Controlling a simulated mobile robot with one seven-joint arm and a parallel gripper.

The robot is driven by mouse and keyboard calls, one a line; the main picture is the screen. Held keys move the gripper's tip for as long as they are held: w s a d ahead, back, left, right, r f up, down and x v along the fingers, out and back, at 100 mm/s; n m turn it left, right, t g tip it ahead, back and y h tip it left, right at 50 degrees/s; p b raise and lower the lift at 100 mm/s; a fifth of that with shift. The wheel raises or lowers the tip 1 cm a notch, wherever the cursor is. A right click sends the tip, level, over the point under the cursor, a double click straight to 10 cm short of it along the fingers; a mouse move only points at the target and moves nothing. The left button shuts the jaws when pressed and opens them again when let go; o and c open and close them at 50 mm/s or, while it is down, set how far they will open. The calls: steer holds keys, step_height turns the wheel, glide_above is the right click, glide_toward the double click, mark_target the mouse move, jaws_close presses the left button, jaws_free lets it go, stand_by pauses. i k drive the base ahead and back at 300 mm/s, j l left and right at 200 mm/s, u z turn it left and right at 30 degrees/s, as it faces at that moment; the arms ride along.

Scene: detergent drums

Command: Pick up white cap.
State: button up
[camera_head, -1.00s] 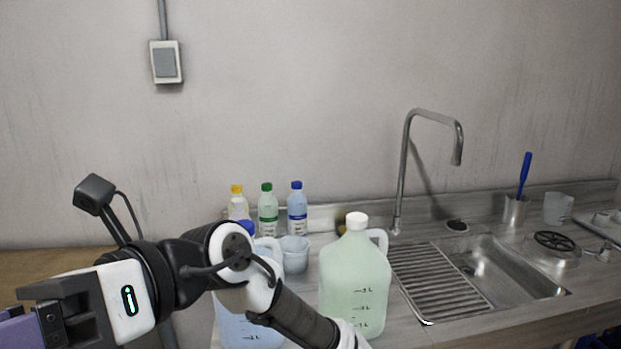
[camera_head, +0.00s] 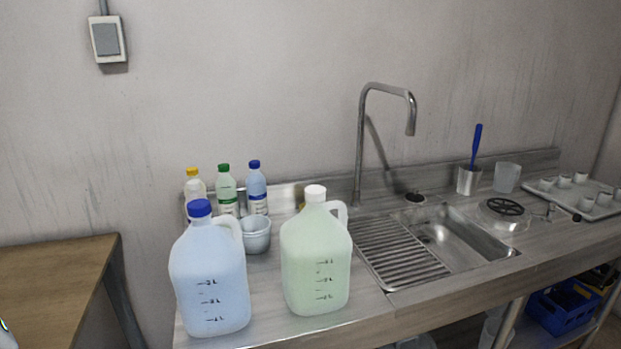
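The white cap (camera_head: 315,193) sits on the neck of a large jug of pale green liquid (camera_head: 316,262). The jug stands upright near the front edge of the steel counter, left of the sink. My gripper is not in view now. Only a small white piece, likely of my arm, shows at the far left edge.
A jug of blue liquid with a blue cap (camera_head: 209,270) stands just left of the green one. Behind are small bottles (camera_head: 257,190) and a pale cup (camera_head: 256,235). To the right are the ribbed drainboard (camera_head: 398,250), faucet (camera_head: 361,140) and sink. A wooden table (camera_head: 50,285) is at left.

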mark_target(312, 193)
steer(key=u, duration=1.05)
steer(key=i+l+u, duration=0.1)
steer(key=l+u, duration=0.2)
steer(key=i+l+u, duration=0.1)
steer(key=l+u, duration=0.2)
